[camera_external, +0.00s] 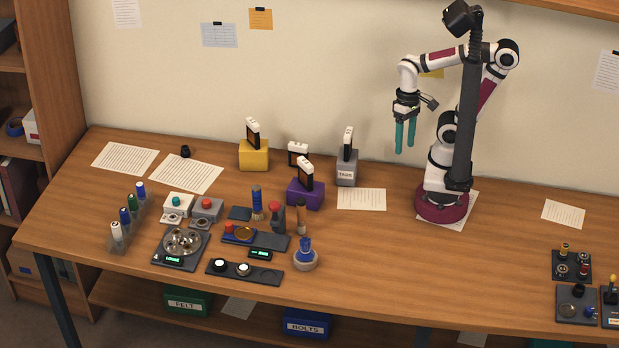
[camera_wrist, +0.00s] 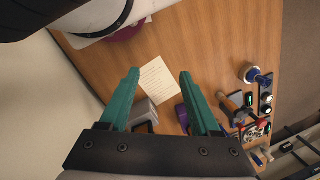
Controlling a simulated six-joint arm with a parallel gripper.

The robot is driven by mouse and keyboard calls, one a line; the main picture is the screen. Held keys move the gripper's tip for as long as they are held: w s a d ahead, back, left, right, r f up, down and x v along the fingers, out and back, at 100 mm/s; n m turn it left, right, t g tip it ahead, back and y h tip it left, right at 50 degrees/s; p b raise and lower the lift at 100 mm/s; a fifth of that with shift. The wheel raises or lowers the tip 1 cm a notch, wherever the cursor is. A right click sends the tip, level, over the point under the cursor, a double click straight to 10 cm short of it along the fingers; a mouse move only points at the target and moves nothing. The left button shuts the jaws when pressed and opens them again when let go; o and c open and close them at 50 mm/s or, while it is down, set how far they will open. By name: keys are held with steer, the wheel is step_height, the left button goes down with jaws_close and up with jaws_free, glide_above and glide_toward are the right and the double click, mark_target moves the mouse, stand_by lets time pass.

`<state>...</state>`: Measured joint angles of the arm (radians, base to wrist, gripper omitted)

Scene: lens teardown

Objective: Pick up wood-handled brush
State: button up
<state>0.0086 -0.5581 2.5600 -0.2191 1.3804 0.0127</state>
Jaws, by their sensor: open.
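A slim upright piece with a brown wood-coloured handle (camera_external: 300,215), which looks like the wood-handled brush, stands among the parts at the middle of the bench. Its bristles cannot be made out at this size. A brown piece (camera_wrist: 235,99) that may be the same one shows at the right in the wrist view. My gripper (camera_external: 405,148) has teal fingers that point down, high above the back of the bench, up and to the right of the brush. In the wrist view my gripper (camera_wrist: 160,75) is open with nothing between its fingers.
Purple (camera_external: 305,193), grey (camera_external: 346,168) and yellow (camera_external: 254,154) blocks hold upright cards behind. The bench's right middle is clear.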

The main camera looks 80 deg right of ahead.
steer(key=shift+o, duration=0.3)
steer(key=m+t+h, duration=0.7)
steer(key=m+t, duration=0.5)
steer(key=m, duration=2.3)
glide_toward(305, 209)
steer(key=x, duration=1.1)
steer(key=shift+w, duration=0.2)
jaws_close()
